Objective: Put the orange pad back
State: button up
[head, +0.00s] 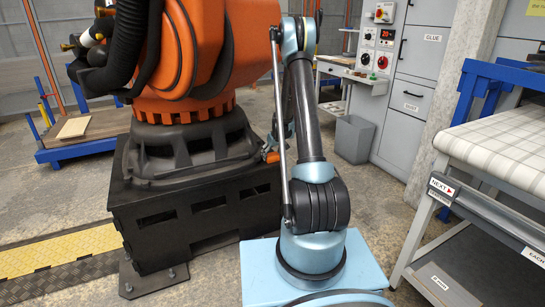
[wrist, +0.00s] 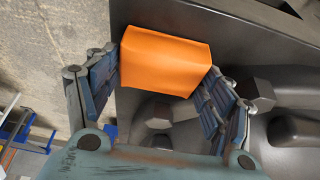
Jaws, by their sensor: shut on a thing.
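The orange pad (wrist: 165,60) is a plain block in the wrist view, between the two blue-grey fingers of my gripper (wrist: 163,68). The fingers are shut on its left and right sides. In the head view a small part of the orange pad (head: 272,157) shows beside my gripper (head: 268,150), mostly behind my arm, at the right side of the big orange robot's black base. Dark grey metal lies behind the pad in the wrist view; I cannot tell whether the pad touches it.
The big orange robot (head: 195,60) on its black pedestal (head: 190,215) stands close on the left. A grey bin (head: 354,138) and grey cabinets (head: 410,100) stand behind right. A white-topped conveyor table (head: 505,140) is at the right. A blue-framed pallet (head: 85,135) lies far left.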

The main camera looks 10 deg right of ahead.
jog(key=o, duration=1)
jog(key=shift+f, duration=0.1)
